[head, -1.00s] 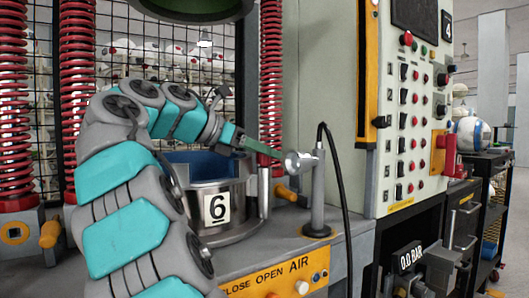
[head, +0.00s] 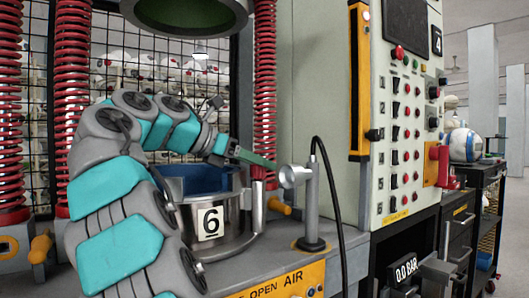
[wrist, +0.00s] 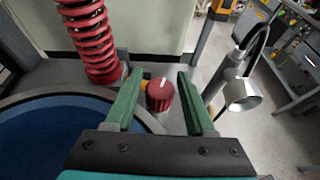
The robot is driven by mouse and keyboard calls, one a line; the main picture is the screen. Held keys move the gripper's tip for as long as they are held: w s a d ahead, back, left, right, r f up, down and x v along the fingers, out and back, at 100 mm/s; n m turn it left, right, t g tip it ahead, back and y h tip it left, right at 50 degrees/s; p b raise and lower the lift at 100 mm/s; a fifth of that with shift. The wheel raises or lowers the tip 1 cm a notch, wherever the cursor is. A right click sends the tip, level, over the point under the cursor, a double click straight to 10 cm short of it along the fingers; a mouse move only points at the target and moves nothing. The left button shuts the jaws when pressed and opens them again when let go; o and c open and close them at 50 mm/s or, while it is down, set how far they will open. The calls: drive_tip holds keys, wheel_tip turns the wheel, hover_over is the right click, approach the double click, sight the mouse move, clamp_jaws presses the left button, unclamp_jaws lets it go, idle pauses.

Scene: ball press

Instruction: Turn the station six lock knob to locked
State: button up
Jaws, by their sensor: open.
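The red lock knob (wrist: 160,95) with a white pointer line stands between my open green fingers in the wrist view, apart from both. The line points roughly away from my palm, tipped slightly to the right. The pot wears a white "6" plate (head: 210,222).
A silver lamp (head: 293,176) on a post with a black cable stands just right of my gripper. A red spring (wrist: 90,40) rises close behind the left finger. The pot's blue inside (wrist: 60,140) lies below left. A control panel (head: 405,130) stands at right.

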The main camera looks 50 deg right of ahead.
drive_tip(key=shift+w+r, duration=0.1)
drive_tip(key=shift+r, duration=1.3)
drive_tip(key=shift+r, duration=0.1)
drive_tip(key=shift+s+a+r, duration=0.15)
drive_tip(key=shift+s+a, duration=0.3)
drive_tip(key=shift+s, duration=0.15)
drive_tip(key=s+a+r, duration=0.1)
drive_tip(key=s+a, duration=0.8)
drive_tip(key=s, duration=0.2)
drive_tip(key=shift+a+r, duration=0.15)
drive_tip(key=shift+a, duration=0.1)
drive_tip(key=shift+s, duration=0.1)
